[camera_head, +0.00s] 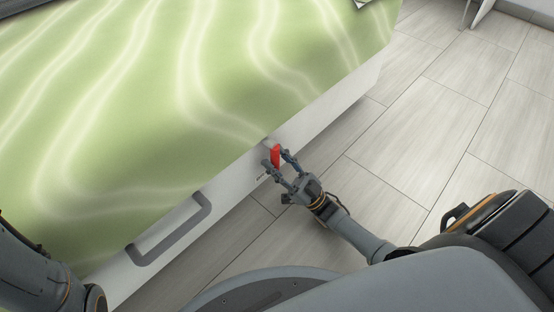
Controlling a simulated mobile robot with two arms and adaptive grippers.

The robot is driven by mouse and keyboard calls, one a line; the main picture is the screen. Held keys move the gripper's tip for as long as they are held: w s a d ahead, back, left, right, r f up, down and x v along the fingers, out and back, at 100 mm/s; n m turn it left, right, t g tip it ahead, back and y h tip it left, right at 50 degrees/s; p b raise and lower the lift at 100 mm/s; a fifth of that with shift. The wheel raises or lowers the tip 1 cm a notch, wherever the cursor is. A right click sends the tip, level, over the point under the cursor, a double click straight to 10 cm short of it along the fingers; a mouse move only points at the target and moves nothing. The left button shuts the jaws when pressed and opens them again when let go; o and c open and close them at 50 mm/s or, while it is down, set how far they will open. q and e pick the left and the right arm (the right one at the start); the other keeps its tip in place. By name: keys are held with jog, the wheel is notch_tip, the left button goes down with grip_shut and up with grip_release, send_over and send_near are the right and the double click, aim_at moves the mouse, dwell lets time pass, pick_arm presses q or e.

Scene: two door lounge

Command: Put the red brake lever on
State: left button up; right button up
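The red brake lever (275,155) sticks out from the pale side panel (232,187) of a bed-like unit with a green patterned top (150,120). My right gripper (278,159) is at the lever, with its two fingers spread on either side of it. The fingers look open around the lever; whether either one touches it is hard to tell. My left arm shows at the lower left corner, and its gripper is out of view.
A grey handle (170,234) is fixed on the same side panel, left of the lever. The light tiled floor (430,120) to the right is clear. A pale furniture edge shows at the top right.

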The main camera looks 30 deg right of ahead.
dwell(0.3)
notch_tip(320, 180, up, 10)
dwell(0.6)
dwell(0.5)
